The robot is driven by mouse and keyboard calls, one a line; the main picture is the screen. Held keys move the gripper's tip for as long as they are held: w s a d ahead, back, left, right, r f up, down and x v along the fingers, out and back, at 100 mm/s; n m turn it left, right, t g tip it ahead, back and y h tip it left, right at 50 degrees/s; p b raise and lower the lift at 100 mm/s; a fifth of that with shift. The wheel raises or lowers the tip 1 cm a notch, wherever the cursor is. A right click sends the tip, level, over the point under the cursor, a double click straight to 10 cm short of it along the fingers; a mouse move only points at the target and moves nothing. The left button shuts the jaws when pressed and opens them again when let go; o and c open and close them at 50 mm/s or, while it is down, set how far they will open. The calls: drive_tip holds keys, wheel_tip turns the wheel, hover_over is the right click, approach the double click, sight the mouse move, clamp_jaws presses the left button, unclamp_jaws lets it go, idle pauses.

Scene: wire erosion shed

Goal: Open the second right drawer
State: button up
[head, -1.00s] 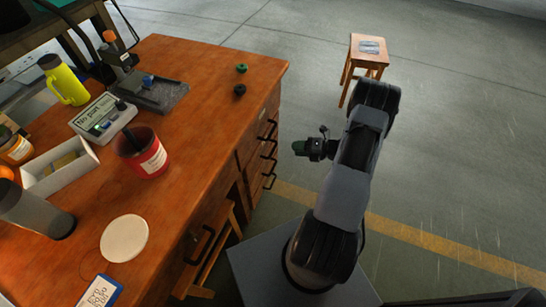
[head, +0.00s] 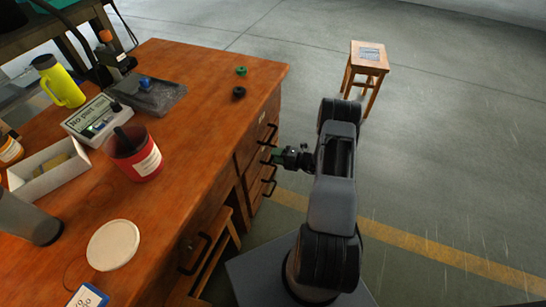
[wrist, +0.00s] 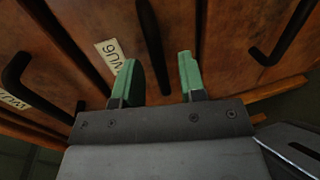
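The wooden desk (head: 215,75) has a right-hand stack of drawers with black bar handles. The middle one, the second right drawer, has its handle (wrist: 151,45) in the wrist view, with a white label (wrist: 112,52) beside it. The drawer looks shut. My gripper (wrist: 160,80) is open, its green fingertips on either side of this handle with gaps showing; I cannot tell how deep they reach. In the head view my gripper (head: 277,156) is at the drawer fronts and partly hides the middle handle. The upper handle (head: 269,133) and lower handle (head: 269,187) show there.
Other handles flank mine in the wrist view, one at the left (wrist: 22,75) and one at the right (wrist: 283,38). A red pot (head: 134,155) and a white box (head: 48,170) stand on the desk. A wooden stool (head: 368,60) stands behind; the floor at right is clear.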

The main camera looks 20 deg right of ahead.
drive_tip(key=shift+x, duration=0.95)
drive_tip(key=shift+c, duration=0.2)
clamp_jaws()
drive_tip(key=shift+s, duration=0.1)
